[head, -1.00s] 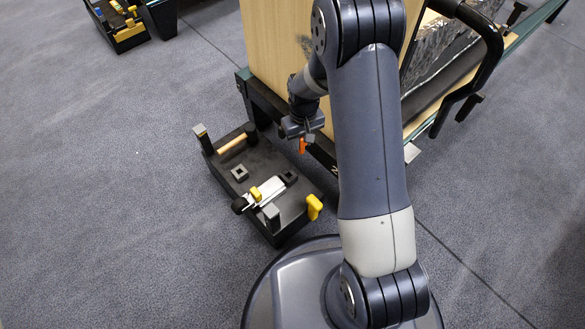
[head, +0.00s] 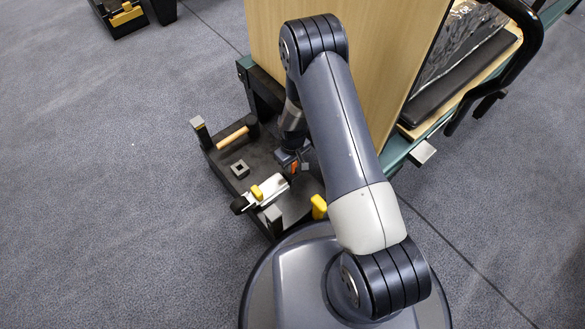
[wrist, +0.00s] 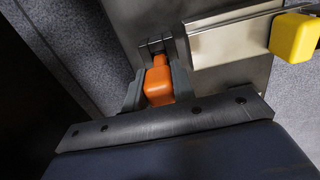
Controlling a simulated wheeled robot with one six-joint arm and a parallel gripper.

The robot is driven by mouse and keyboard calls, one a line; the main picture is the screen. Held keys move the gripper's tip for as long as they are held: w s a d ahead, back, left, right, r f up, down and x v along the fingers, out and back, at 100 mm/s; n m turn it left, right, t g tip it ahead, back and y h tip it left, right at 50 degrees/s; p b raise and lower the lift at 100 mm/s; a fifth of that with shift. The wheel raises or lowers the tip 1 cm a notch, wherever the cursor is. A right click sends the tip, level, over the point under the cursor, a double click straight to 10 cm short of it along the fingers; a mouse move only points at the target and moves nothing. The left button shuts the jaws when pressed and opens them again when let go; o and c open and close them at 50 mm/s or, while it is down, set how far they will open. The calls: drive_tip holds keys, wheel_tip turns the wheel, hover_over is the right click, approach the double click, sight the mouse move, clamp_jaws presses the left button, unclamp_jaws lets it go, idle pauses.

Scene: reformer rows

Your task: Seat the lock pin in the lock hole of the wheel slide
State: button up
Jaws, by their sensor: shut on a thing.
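My gripper (head: 291,163) is shut on the orange lock pin (head: 294,169), low over the right part of the black base. In the wrist view the fingers (wrist: 156,85) clasp the pin's orange head (wrist: 158,82); its lower end is hidden. A dark square block (wrist: 152,49) shows just beyond the head. I cannot tell whether the pin is in a hole. The wheel slide (head: 272,189) is a silver bar with a yellow knob (head: 257,192) and a black wheel (head: 238,205). Its silver bar (wrist: 225,37) lies right of the pin in the wrist view. The lock hole cannot be made out.
The black base (head: 222,178) also carries a square socket (head: 240,169), a wooden rod (head: 233,137), an upright post (head: 198,124) and a yellow handle (head: 319,206). A tall wooden panel (head: 268,50) stands close behind my arm. Open carpet (head: 90,200) lies to the left.

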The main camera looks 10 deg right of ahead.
drive_tip(key=shift+f+b, duration=0.3)
drive_tip(key=shift+f, duration=1)
drive_tip(key=shift+f, duration=0.2)
drive_tip(key=o, duration=1)
drive_tip(key=shift+r, duration=0.1)
drive_tip(key=shift+r, duration=0.1)
wheel_tip(320, 180, up, 12)
drive_tip(key=p, duration=0.4)
drive_tip(key=shift+p, duration=0.4)
